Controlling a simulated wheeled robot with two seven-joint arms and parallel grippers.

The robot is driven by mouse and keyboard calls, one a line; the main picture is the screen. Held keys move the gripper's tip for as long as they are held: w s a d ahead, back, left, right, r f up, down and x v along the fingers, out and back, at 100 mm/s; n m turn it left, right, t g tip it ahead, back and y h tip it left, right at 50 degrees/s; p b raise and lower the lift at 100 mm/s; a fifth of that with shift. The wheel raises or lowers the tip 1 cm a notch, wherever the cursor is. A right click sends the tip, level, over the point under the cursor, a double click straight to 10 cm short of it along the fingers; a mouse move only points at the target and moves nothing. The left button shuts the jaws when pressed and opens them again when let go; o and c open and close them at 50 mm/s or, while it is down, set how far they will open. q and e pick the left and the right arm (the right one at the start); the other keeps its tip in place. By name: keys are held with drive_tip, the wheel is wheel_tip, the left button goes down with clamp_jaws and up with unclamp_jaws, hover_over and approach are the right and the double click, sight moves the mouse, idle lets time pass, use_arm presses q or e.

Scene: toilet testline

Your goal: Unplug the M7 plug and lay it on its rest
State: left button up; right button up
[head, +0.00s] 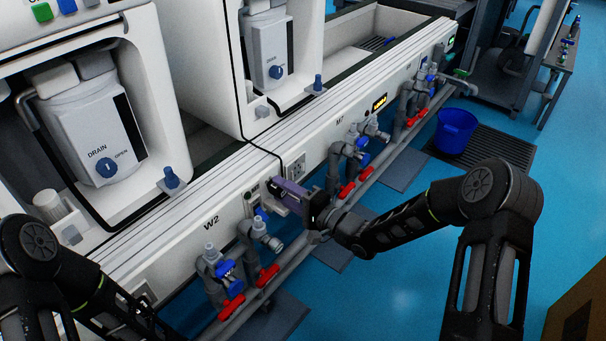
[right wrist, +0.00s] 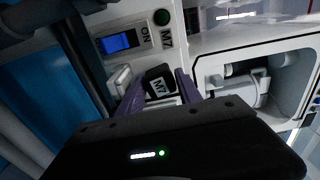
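I cannot make out the plug's rest for certain. My left arm shows at lower left; its gripper is out of view.
In the head view, grey pipes with red-handled valves (head: 347,190) run close below my right gripper. A blue bucket (head: 455,132) stands on the floor at right.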

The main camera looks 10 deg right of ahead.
drive_tip(key=shift+o, duration=1.4)
drive_tip(key=shift+f, duration=0.15)
drive_tip(key=shift+f, duration=0.15)
drive_tip(key=shift+s, duration=0.1)
use_arm(q)
drive_tip(key=shift+s+d+r+p, duration=0.1)
drive_tip(key=shift+s+r+p, duration=0.75)
drive_tip(key=shift+p, duration=0.35)
use_arm(e)
drive_tip(key=v, duration=0.7)
drive_tip(key=shift+s+d+r, duration=0.25)
drive_tip(key=shift+d, duration=0.05)
drive_tip(key=shift+r, duration=0.1)
